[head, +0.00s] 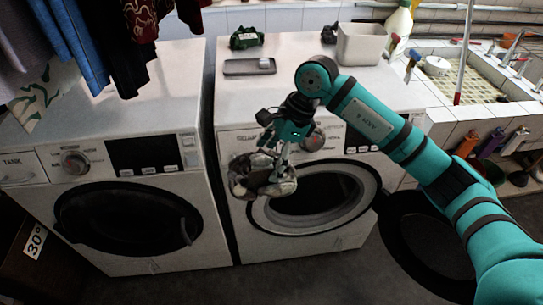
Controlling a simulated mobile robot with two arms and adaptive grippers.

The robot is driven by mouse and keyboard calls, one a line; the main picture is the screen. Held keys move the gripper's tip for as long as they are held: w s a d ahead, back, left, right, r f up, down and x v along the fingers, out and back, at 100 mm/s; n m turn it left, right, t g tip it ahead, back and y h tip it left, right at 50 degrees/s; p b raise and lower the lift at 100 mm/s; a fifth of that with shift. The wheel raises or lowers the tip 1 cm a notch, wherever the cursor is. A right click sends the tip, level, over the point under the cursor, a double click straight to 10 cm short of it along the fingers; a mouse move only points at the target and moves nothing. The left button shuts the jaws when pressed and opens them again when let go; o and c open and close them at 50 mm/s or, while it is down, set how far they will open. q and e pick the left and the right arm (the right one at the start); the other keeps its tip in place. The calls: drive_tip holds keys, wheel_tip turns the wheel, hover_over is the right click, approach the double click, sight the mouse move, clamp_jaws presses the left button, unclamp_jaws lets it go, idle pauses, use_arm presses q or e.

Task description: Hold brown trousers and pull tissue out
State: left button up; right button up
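A crumpled grey-brown bundle (254,182) is in front of the right washing machine, by the left side of its round door opening. It may be the brown trousers, but I cannot tell for sure. I cannot make out a tissue. My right gripper (276,168) is at the end of the teal arm from the right, pointing down at the bundle. Its fingers overlap the bundle in the view, and I cannot tell whether they are shut on it. My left gripper is not in view.
The left washing machine (150,225) is closed. The right washing machine (232,85) carries a grey tray (240,67), a green item (246,38) and a whitish bin (362,43). A dark round shape, apparently its open door (425,250), is beneath my arm. Clothes (75,40) hang upper left.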

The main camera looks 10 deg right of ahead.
drive_tip(key=shift+o, duration=1.2)
drive_tip(key=shift+r, duration=0.1)
